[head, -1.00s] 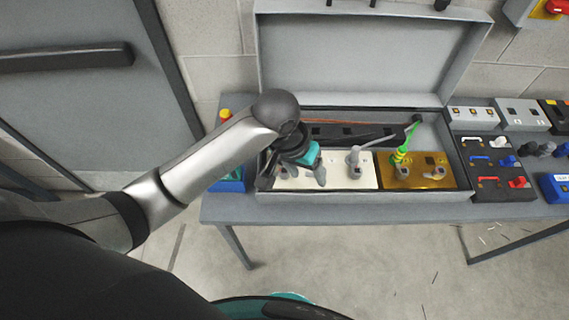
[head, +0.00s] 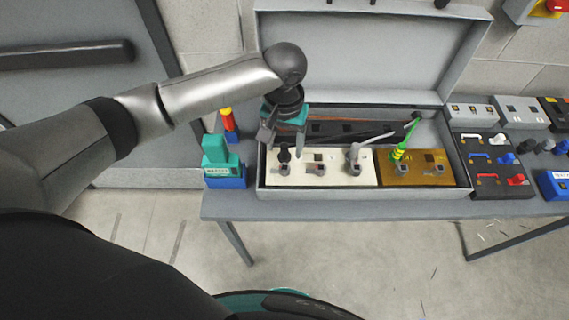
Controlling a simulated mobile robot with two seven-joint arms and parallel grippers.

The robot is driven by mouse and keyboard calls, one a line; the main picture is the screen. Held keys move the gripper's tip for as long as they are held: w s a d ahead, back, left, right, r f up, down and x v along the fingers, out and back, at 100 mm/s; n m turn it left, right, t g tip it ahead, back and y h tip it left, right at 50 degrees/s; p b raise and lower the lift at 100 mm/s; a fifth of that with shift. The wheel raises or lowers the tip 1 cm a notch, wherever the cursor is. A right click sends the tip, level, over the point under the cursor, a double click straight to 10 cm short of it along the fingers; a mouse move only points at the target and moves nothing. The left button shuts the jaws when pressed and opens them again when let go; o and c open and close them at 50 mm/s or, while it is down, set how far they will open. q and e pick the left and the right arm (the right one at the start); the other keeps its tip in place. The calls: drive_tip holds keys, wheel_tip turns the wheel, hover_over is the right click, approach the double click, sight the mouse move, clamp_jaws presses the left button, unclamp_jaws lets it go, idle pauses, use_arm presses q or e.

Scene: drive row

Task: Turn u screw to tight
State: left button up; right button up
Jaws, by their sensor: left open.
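An open grey case (head: 360,193) on the bench holds a white terminal panel (head: 335,181) and a brown panel (head: 413,181). The white panel has several terminals in a row; a dark upright screw-like piece (head: 284,155) stands at its left end. A grey lug with a cable (head: 354,153) is at its right end. The letters are too small to read, so I cannot tell which is u. My left gripper (head: 283,141) points down above the left end of the white panel, its fingers apart on either side, above the dark piece. My right gripper is out of view.
A teal and blue device (head: 222,165) and a red and yellow tool (head: 228,123) stand left of the case. A green-yellow wire (head: 405,145) rises from the brown panel. The raised lid (head: 370,55) stands behind. Switch boxes (head: 492,165) are to the right.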

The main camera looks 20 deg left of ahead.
sight(284, 170)
use_arm(q)
wheel_tip(284, 170, down, 9)
drive_tip(key=shift+f+b, duration=0.1)
drive_tip(key=shift+b, duration=0.4)
clamp_jaws()
idle(0.4)
